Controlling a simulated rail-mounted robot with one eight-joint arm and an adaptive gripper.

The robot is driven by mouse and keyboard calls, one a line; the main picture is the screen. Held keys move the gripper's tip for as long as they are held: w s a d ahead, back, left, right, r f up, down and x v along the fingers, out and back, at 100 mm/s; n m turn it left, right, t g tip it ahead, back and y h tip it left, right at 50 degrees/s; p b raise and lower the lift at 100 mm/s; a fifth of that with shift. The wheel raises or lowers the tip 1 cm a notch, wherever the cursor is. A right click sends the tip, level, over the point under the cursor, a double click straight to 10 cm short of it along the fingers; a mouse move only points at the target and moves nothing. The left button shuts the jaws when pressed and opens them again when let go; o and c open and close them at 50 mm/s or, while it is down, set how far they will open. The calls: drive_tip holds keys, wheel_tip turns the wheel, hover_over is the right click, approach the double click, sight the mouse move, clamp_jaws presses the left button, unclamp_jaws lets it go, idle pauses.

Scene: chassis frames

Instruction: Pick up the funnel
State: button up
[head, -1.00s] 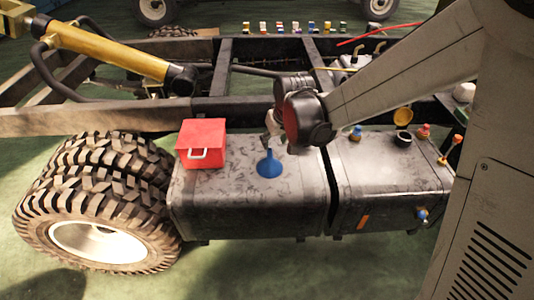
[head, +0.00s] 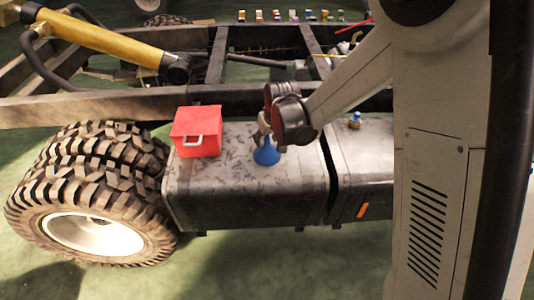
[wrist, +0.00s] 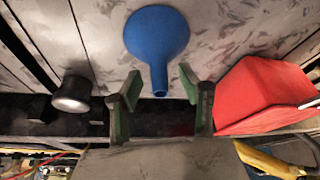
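The blue funnel (head: 266,154) stands mouth down on the top of the dark metal tank (head: 215,160), with its spout up. In the wrist view the funnel (wrist: 157,34) is at the top centre, its spout pointing toward my gripper. My gripper (head: 263,128) is just above the funnel in the head view. Its two fingers are spread in the wrist view (wrist: 159,86), with the spout's end showing between them. A gap shows between the spout and each finger. The arm's wrist hides part of the gripper in the head view.
A red box (head: 197,132) with a pale handle sits left of the funnel on the tank. A second tank (head: 365,165) with a blue-and-yellow cap (head: 355,121) stands to the right. Chassis rails (head: 140,106) run behind. Large tyres (head: 85,190) stand at left.

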drive_tip(key=shift+r, duration=0.1)
drive_tip(key=shift+c, duration=0.3)
clamp_jaws()
drive_tip(key=shift+r, duration=0.1)
